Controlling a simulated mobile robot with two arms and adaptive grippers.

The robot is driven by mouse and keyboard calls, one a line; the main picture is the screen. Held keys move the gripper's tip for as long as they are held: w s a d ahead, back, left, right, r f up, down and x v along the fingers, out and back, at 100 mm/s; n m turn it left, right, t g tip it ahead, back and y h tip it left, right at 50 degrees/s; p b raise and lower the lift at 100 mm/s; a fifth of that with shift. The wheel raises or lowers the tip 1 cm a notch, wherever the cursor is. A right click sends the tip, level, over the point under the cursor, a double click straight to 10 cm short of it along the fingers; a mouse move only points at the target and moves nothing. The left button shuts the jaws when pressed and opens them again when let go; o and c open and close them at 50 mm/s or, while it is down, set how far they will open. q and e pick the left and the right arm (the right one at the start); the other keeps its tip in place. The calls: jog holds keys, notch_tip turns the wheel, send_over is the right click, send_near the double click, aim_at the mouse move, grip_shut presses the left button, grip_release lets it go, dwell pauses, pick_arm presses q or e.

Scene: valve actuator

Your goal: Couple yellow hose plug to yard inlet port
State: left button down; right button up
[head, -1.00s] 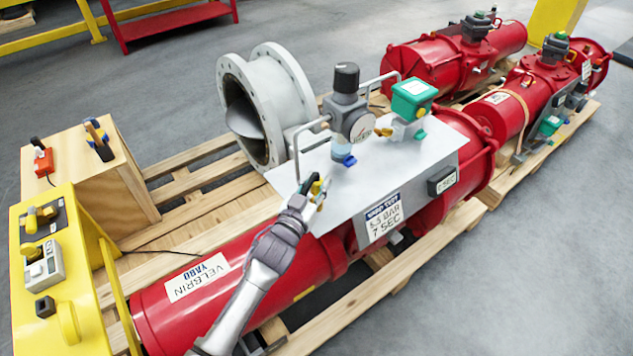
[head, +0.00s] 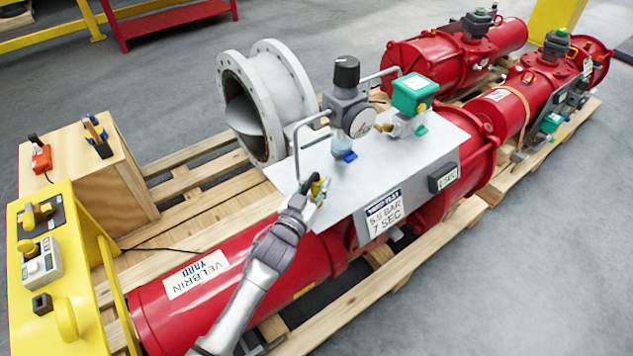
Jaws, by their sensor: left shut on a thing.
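My left gripper (head: 308,190) is shut on the yellow hose plug (head: 316,187), at the left front edge of the grey panel (head: 440,150) on the red actuator (head: 245,275). The plug is small and partly hidden by the fingers. A metal pipe loop (head: 298,150) stands just behind it. I cannot tell whether the plug touches a port; the inlet port itself cannot be made out. A black regulator with a gauge (head: 350,105) and a blue fitting (head: 344,156) stand to the right of the plug. My right gripper is not in view.
A green-topped valve (head: 412,95) stands on the panel. A yellow control stand (head: 60,325) and a wooden crate (head: 130,180) are at the left. A grey flanged pipe (head: 265,100) sits behind on the pallet (head: 200,215). More red actuators (head: 455,60) lie at the back right.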

pick_arm(q)
jog(key=shift+f+b, duration=0.6)
jog(key=shift+f, duration=0.3)
jog(key=c, duration=0.7)
grip_release()
jog(key=shift+c, duration=0.2)
jog(key=v, duration=1.2)
